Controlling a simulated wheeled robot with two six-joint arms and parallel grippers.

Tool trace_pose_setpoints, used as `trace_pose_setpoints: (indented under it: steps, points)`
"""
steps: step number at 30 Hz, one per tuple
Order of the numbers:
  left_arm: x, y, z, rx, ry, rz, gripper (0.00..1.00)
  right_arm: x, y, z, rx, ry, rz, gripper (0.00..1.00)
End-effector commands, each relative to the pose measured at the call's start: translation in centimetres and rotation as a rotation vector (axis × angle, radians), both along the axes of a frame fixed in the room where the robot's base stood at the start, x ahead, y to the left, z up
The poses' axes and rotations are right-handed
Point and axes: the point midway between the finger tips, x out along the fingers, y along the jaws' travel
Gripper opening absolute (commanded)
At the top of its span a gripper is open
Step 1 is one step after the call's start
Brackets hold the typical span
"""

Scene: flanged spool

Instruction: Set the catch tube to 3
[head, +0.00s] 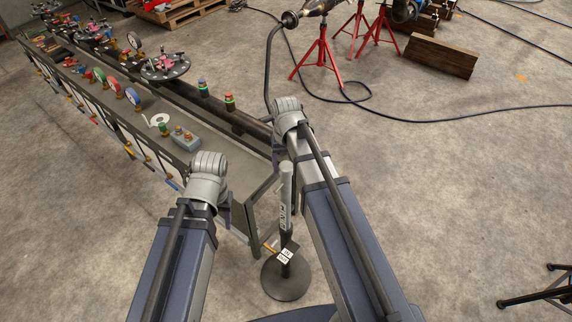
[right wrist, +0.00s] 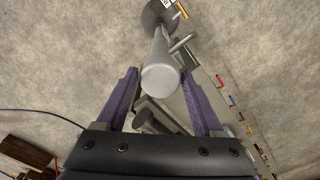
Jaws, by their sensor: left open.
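The catch tube (head: 285,195) is a grey upright tube with white lettering, on a darker post above a round dark base (head: 287,281). Small white tags (head: 285,257) with dark marks sit low on the post, too small to read surely. In the right wrist view the tube's grey end (right wrist: 160,78) shows between my right fingers, with a gap on each side. My right gripper (right wrist: 160,72) is open; in the head view it is mostly hidden behind its wrist. My left gripper (head: 226,214) is left of the tube, its purple fingers mostly hidden by its wrist.
A long bench (head: 205,137) with gauges, valves and flanges runs to the upper left, its near end close beside the tube. A black cable (head: 440,121) crosses the floor. Red stands (head: 321,55) and timber (head: 441,56) stand behind. The floor at right is mostly clear.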

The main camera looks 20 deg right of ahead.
Motion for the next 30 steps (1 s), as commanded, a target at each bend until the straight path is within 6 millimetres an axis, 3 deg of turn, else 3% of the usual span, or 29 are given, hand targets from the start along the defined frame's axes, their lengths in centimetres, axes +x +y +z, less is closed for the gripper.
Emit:
trace_pose_setpoints:
  steps: [5, 17, 30]
  points:
    - [0.0, 0.0, 0.0, 0.0, 0.0, 0.0, 0.5, -0.1, 0.0, 0.0, 0.0, 0.002, 0.0, 0.88]
    - [0.0, 0.0, 0.5, 0.0, 0.0, 0.001, 0.5, -0.1, 0.0, 0.5, 0.0, 0.003, 0.0, 0.88]
    - [0.0, 0.0, 5.6, -0.002, 0.0, 0.01, 0.5, -0.1, 0.0, 5.6, 0.0, 0.002, 0.0, 0.88]
